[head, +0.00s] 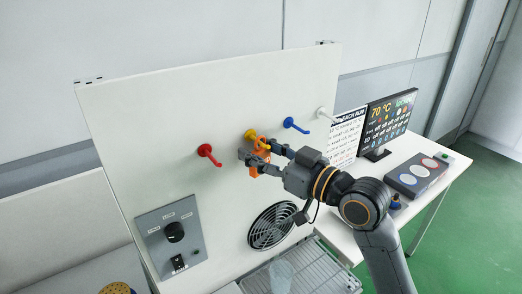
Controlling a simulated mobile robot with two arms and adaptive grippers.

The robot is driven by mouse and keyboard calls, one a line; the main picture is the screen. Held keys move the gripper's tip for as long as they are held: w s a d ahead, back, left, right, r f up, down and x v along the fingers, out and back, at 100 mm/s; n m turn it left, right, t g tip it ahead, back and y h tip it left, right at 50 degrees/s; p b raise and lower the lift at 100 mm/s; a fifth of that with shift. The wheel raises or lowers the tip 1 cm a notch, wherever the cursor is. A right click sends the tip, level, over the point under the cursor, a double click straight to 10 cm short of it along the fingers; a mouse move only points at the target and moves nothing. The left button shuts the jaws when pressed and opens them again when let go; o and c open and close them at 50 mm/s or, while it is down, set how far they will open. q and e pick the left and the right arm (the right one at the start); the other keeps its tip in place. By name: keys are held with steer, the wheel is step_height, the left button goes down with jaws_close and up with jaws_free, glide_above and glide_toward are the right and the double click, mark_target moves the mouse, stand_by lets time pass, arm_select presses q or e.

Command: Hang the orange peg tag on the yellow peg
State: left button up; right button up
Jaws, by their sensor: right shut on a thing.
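The orange peg tag (254,171) is at the white panel, in the jaws of my right gripper (256,158). The yellow peg (250,134) sticks out of the panel just above the tag. The tag's upper part is at the yellow peg, partly hidden by the gripper fingers. I cannot tell whether its hole is around the peg or only beside it. My right gripper is shut on the tag, with its arm coming in from the lower right. My left gripper is not in view.
A red peg (208,154) is to the left, a blue peg (296,126) and a white peg (326,113) to the right. A control box (172,236), a round vent (271,226) and a wire rack (316,268) are below. A monitor (390,122) stands at the right.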

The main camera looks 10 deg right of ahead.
stand_by(0.3)
steer(key=o, duration=1.2)
